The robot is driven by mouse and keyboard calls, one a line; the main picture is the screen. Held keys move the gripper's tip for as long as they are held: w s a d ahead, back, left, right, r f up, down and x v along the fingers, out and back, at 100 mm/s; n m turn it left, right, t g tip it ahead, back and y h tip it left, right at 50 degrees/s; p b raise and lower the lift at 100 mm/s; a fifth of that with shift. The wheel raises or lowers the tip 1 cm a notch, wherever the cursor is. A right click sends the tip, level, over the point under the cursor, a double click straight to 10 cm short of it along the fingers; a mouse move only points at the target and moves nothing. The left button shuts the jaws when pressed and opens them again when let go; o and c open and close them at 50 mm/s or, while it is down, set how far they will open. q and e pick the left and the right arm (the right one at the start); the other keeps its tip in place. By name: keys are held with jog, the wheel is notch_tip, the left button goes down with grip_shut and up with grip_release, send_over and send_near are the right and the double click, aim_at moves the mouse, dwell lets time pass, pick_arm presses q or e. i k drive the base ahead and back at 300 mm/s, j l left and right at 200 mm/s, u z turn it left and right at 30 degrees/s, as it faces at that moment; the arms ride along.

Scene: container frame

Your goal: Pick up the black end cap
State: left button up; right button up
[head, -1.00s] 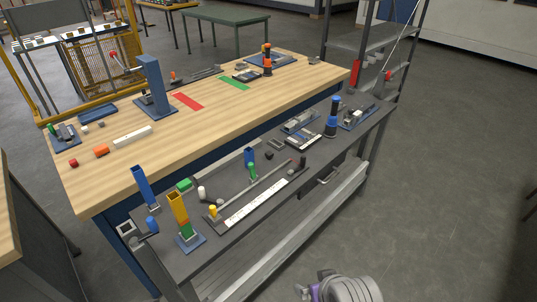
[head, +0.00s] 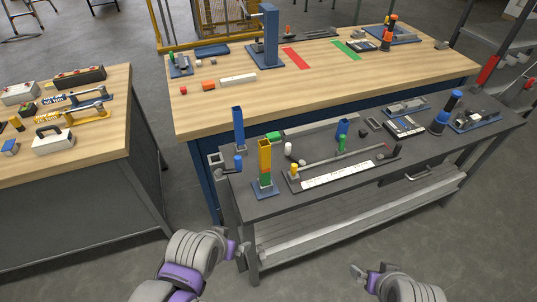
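I cannot single out the black end cap with certainty. A small black piece (head: 363,132) sits on the dark grey bench behind the long rail, right of a blue block, and a dark cylinder (head: 388,149) stands at the rail's right end. Both are small in view. My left gripper (head: 241,254) is low in front of the bench's left front corner, away from these pieces. My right gripper (head: 361,274) is low over the floor in front of the bench. Neither gripper touches a bench object; their finger gaps are too unclear to read.
The dark grey bench (head: 258,206) carries a yellow-green tower (head: 265,163), a rail with a white strip (head: 338,174) and a blue-black cylinder (head: 446,112). A wooden table (head: 310,85) stands behind it. Another wooden-topped table (head: 112,150) is at left. Floor in front is clear.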

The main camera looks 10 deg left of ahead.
aim_at(364, 133)
jog(key=i+l+u, duration=0.35)
jog(key=l, duration=0.25)
jog(key=i+l+u, duration=0.2)
jog(key=l, duration=0.15)
jog(key=i+l+u, duration=0.15)
jog(key=l, duration=0.2)
jog(key=l+u, duration=0.2)
jog(key=l, duration=0.15)
jog(key=i+l+u, duration=0.15)
jog(key=l, duration=0.25)
